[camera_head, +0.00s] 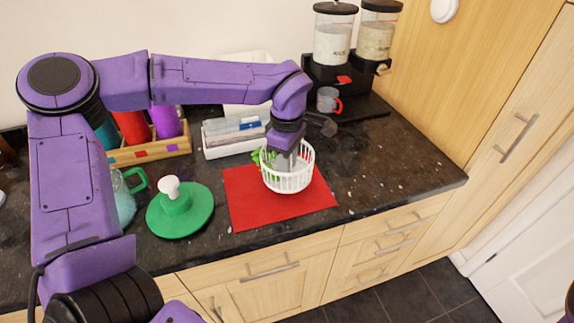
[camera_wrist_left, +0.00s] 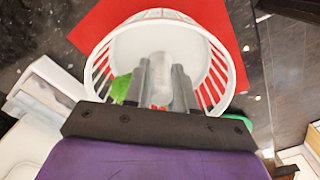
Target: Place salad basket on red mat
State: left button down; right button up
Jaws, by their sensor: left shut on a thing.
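The white slatted salad basket (camera_head: 290,182) is upright over the right part of the red mat (camera_head: 250,210). I cannot tell whether its base touches the mat. My left gripper (camera_head: 284,163) comes down from above at the basket's back left side and is shut on the basket. The wrist view shows its fingers (camera_wrist_left: 160,92) at the near side of the basket (camera_wrist_left: 213,65), with the red mat (camera_wrist_left: 95,30) beyond. A bit of green leaf (camera_head: 265,158) shows at the basket's left side.
A green lid with a white knob (camera_head: 180,212) lies left of the mat. Behind are a white cutlery tray (camera_head: 232,135), a wooden box of bottles (camera_head: 150,150) and a dispenser stand (camera_head: 345,75) with a mug (camera_head: 328,100). Bare counter (camera_head: 385,165) lies right of the mat.

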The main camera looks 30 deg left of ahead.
pick_arm(q)
jog(key=shift+s+f, duration=0.1)
jog(key=shift+f, duration=0.7)
jog(key=shift+w+f, duration=0.2)
jog(key=shift+f, duration=0.15)
jog(key=shift+s+f, duration=0.1)
jog(key=shift+f, duration=0.05)
jog(key=c, duration=0.9)
grip_release()
jog(key=shift+c, duration=0.2)
notch_tip(320, 180, up, 12)
jog(key=shift+r, duration=0.2)
jog(key=shift+f, duration=0.1)
